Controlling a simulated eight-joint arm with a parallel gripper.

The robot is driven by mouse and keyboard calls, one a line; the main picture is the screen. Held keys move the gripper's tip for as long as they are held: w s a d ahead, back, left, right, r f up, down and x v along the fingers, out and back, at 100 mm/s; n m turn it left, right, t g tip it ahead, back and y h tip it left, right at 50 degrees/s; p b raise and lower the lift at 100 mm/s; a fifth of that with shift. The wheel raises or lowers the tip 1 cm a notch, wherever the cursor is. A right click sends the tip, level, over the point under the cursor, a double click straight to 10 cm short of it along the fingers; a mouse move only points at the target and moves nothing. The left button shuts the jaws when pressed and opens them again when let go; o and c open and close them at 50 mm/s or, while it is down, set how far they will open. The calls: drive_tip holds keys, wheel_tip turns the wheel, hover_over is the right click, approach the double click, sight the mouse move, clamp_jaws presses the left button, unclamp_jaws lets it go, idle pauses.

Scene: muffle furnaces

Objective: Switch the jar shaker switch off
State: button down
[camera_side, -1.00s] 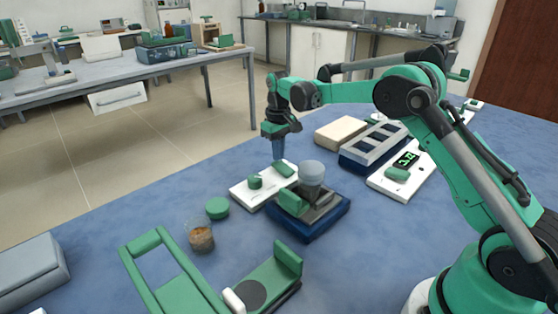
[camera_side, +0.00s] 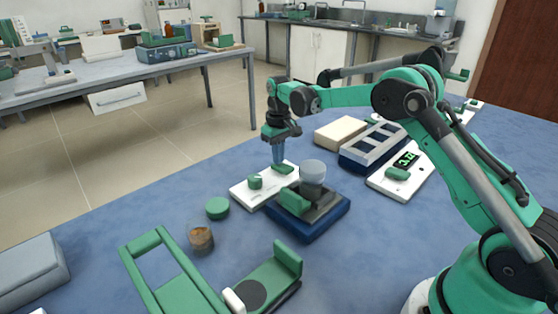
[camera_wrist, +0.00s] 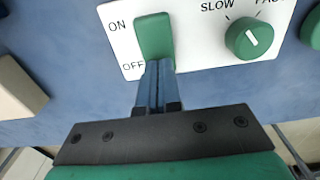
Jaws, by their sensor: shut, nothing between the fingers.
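The jar shaker switch is a green rocker (camera_wrist: 154,37) on a white control panel (camera_wrist: 193,40), with "ON" marked at its upper end and "OFF" at its lower end in the wrist view. My gripper (camera_wrist: 158,66) is shut and empty, its blue fingertips at the OFF end of the rocker; they seem to touch it. In the side view the gripper (camera_side: 278,162) points down over the rocker (camera_side: 283,169) on the white panel (camera_side: 242,193). The fingertips hide the rocker's lower edge. The jar shaker (camera_side: 307,207) with a pale jar (camera_side: 313,171) stands beside the panel.
A green speed knob (camera_wrist: 249,37) sits beside the switch; it also shows in the side view (camera_side: 255,182). A glass of brown material (camera_side: 201,239), a green lid (camera_side: 217,208) and a green frame (camera_side: 170,275) stand in front. A blue rack (camera_side: 372,147) and display device (camera_side: 401,172) lie behind.

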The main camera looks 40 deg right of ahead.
drive_tip(key=shift+r, duration=3.4)
drive_tip(key=s+a+r+t, duration=0.2)
drive_tip(key=s+a+r, duration=0.1)
drive_tip(key=s+r, duration=0.15)
drive_tip(key=s+a+t, duration=0.2)
drive_tip(key=s+a, duration=0.1)
drive_tip(key=s, duration=0.4)
drive_tip(key=s+a+f+t, duration=0.1)
drive_tip(key=s+a+t, duration=0.2)
drive_tip(key=s, duration=0.4)
drive_tip(key=shift+s+f, duration=0.25)
drive_tip(key=shift+s, duration=0.15)
